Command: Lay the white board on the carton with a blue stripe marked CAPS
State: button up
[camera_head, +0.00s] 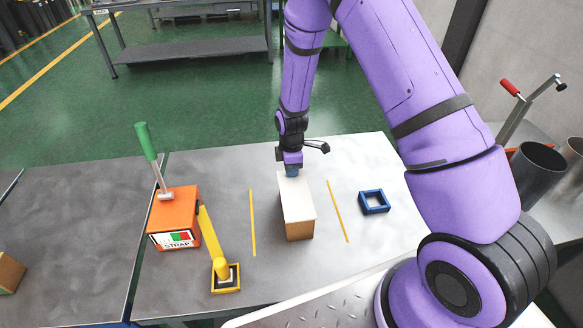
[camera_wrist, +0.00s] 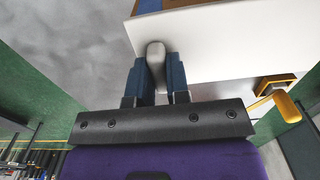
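The white board (camera_head: 296,193) lies flat over a brown carton (camera_head: 300,231); I cannot tell whether it rests fully on it. In the wrist view the board (camera_wrist: 235,45) covers most of the carton (camera_wrist: 182,3), and a blue stripe (camera_wrist: 148,5) shows on the carton at the top edge. No CAPS lettering is readable. My gripper (camera_head: 291,172) is at the board's far end. Its two blue fingers (camera_wrist: 156,80) stand on either side of a light grey rounded grip (camera_wrist: 155,58) at the board's edge and appear closed on it.
An orange box marked STRAP (camera_head: 174,220) with a green-handled lever (camera_head: 146,142) stands left, beside a yellow arm (camera_head: 211,238). A blue square frame (camera_head: 374,201) lies right. Yellow strips (camera_head: 252,222) flank the carton. Another carton (camera_head: 9,273) is at far left.

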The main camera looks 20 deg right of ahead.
jog(key=o, duration=0.4)
jog(key=s+d+r+m+t, duration=0.1)
jog(key=s+r+m, duration=0.1)
jog(key=r, duration=1.1)
jog(key=s+d+r+m, duration=0.1)
jog(key=s+r+m, duration=0.15)
jog(key=r, duration=1.05)
jog(key=s+d+r+m+t, duration=0.35)
jog(key=s+r+m, duration=0.35)
jog(key=s+r, duration=0.8)
jog(key=shift+s+d+r+m+t, duration=0.1)
jog(key=shift+s+d+r+m, duration=0.35)
jog(key=shift+s, duration=1.5)
jog(key=shift+s+r+m+t, duration=0.15)
jog(key=shift+s+r+m, duration=0.65)
jog(key=shift+s, duration=1.1)
jog(key=shift+s+d+r+m+t, duration=0.1)
jog(key=shift+s+d+r+m, duration=0.2)
jog(key=shift+s+m, duration=1.15)
jog(key=shift+s+n, duration=0.45)
jog(key=shift+n, duration=0.1)
